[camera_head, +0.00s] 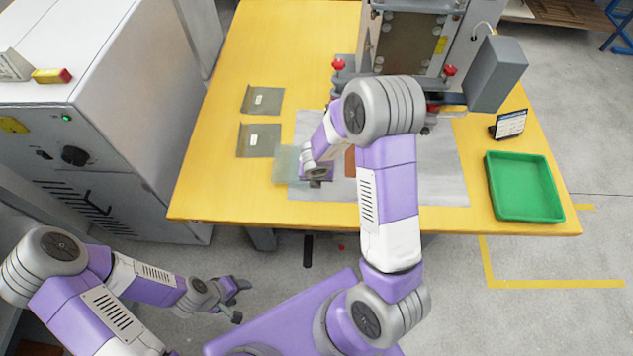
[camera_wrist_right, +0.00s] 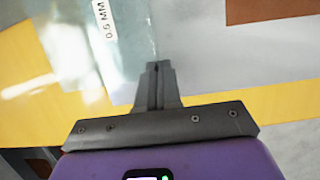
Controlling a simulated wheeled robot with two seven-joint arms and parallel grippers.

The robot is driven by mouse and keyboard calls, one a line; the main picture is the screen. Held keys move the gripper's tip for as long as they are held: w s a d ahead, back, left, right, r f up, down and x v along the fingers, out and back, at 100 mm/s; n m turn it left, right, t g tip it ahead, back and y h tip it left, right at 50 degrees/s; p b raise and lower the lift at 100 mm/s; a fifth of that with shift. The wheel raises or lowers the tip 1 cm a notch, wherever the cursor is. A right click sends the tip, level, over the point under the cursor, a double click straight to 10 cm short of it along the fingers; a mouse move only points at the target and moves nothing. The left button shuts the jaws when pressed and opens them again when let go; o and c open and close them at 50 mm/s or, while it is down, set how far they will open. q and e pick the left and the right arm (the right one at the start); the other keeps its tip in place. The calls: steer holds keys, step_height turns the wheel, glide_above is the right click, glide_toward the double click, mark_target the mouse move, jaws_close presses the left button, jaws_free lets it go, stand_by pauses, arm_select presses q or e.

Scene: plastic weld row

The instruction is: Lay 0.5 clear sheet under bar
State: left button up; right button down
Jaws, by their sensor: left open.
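The 0.5 clear sheet (camera_head: 284,163) is a thin see-through piece over the table's left-centre, overlapping the grey mat's left edge. Its "0.5 MM" label (camera_wrist_right: 105,18) shows in the right wrist view. My right gripper (camera_head: 316,182) is at the sheet's right edge. In the right wrist view its fingers (camera_wrist_right: 157,72) are together on the edge of the sheet. The bar of the press is hidden behind my right arm in the head view. My left gripper (camera_head: 236,300) is open and empty, low in front of the table.
The press (camera_head: 409,40) stands at the back of the yellow table (camera_head: 225,195). A brown piece (camera_head: 350,161) lies on the grey mat (camera_head: 440,180). A green tray (camera_head: 524,190) and small screen (camera_head: 510,124) are at right.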

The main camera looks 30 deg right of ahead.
arm_select(q)
steer(key=shift+f, duration=0.45)
arm_select(e)
steer(key=shift+f, duration=0.65)
arm_select(q)
steer(key=shift+f, duration=0.1)
arm_select(e)
steer(key=shift+f, duration=0.1)
steer(key=shift+f+b, duration=0.4)
steer(key=shift+b, duration=0.25)
steer(key=c, duration=1.3)
jaws_free()
arm_select(q)
steer(key=shift+f, duration=0.35)
steer(key=shift+r, duration=0.1)
arm_select(e)
steer(key=shift+r, duration=0.1)
